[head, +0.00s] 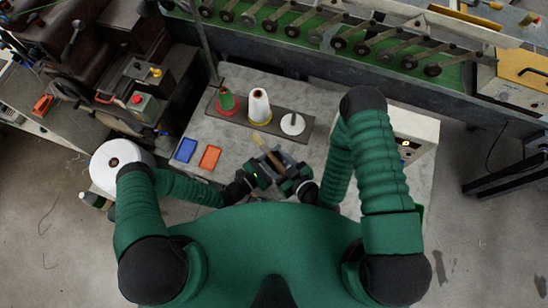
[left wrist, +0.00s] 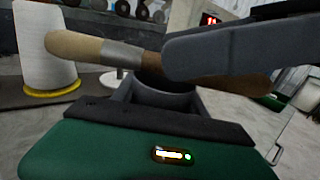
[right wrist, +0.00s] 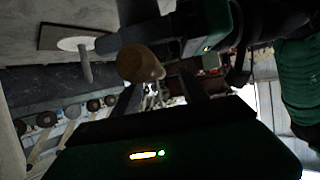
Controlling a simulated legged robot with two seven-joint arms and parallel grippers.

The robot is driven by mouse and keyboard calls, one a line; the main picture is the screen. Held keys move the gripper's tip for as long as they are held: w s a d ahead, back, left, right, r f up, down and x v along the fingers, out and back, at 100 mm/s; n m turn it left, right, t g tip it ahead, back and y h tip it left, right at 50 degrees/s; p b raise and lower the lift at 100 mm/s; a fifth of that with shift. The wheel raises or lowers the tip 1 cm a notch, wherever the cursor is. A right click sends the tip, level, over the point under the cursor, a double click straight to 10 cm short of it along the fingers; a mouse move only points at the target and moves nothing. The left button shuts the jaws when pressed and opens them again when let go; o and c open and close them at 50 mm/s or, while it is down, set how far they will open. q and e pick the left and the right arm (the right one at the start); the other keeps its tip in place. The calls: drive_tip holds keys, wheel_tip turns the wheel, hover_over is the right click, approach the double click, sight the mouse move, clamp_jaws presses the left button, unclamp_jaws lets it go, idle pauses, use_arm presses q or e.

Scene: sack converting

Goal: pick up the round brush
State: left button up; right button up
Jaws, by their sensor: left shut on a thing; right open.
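The round brush (left wrist: 85,48) has a tan end, a metal band and a darker brown length. My left gripper (left wrist: 180,75) is shut on the brown length just past the band and holds the brush clear of the bench. In the head view the brush (head: 264,152) points up and left from between my two hands. My right gripper (head: 287,172) is open and empty, close beside the left one.
A dark board (head: 290,124) on the grey bench holds a green cone, a white cone (head: 259,104) and a white disc with a peg (head: 292,124). Blue (head: 185,150) and orange (head: 209,157) trays lie left. A white spool (head: 118,165) stands farther left. A green-bedded machine runs behind.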

sight(271, 155)
drive_tip(key=x, duration=0.4)
drive_tip(key=shift+w+d+r, duration=0.1)
drive_tip(key=shift+w, duration=0.2)
drive_tip(key=shift+c, duration=0.4)
clamp_jaws()
